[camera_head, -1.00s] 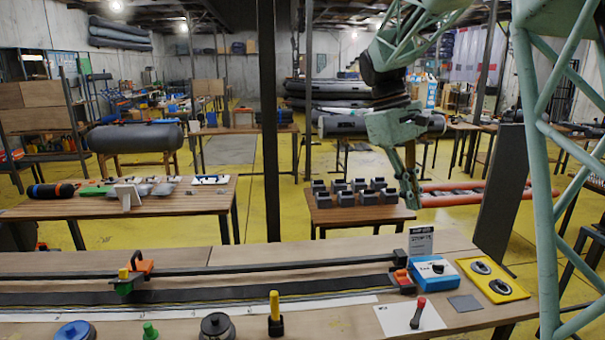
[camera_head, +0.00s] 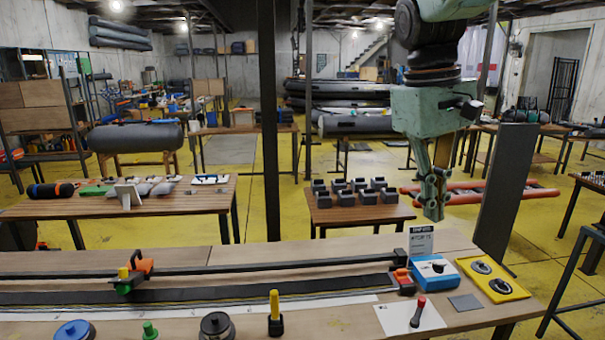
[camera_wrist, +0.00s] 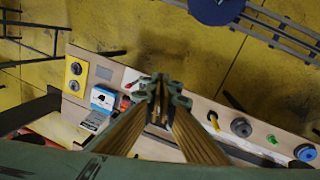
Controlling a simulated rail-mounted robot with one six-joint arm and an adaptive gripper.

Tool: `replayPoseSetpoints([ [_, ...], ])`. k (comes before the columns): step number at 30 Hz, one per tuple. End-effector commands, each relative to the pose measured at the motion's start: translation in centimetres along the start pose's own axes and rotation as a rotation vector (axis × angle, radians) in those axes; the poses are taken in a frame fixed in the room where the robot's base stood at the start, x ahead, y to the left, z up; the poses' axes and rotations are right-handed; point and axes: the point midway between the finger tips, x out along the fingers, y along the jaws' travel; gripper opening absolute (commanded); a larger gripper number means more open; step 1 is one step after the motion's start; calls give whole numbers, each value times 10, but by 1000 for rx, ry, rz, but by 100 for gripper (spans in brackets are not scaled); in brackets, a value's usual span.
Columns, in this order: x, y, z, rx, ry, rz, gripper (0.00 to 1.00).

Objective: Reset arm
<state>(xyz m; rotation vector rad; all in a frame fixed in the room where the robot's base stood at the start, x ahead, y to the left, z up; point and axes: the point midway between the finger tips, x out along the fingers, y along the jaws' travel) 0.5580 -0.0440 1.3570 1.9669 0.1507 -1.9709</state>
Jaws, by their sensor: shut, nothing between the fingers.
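My gripper (camera_head: 434,212) hangs pointing down at the right in the head view, above the far right part of the workbench (camera_head: 345,325). Its fingers are together with nothing between them. In the wrist view my gripper (camera_wrist: 162,84) shows at the middle, its fingertips over the bench. Below it, the blue box (camera_head: 432,271) with a black knob and the yellow panel (camera_head: 492,279) with two dark round parts sit on the bench. My gripper is apart from them.
A small sign (camera_head: 421,240) stands on the bench behind the blue box. A red-handled tool (camera_head: 418,312) and a yellow-handled tool (camera_head: 275,313) stand near the front. A dark upright panel (camera_head: 505,190) is right of my gripper. A dark post (camera_head: 268,120) rises behind the bench.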

Motion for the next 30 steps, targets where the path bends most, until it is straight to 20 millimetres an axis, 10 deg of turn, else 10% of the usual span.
replayPoseSetpoints([
  [30,-2,-76,149,189,192,-57,0],
])
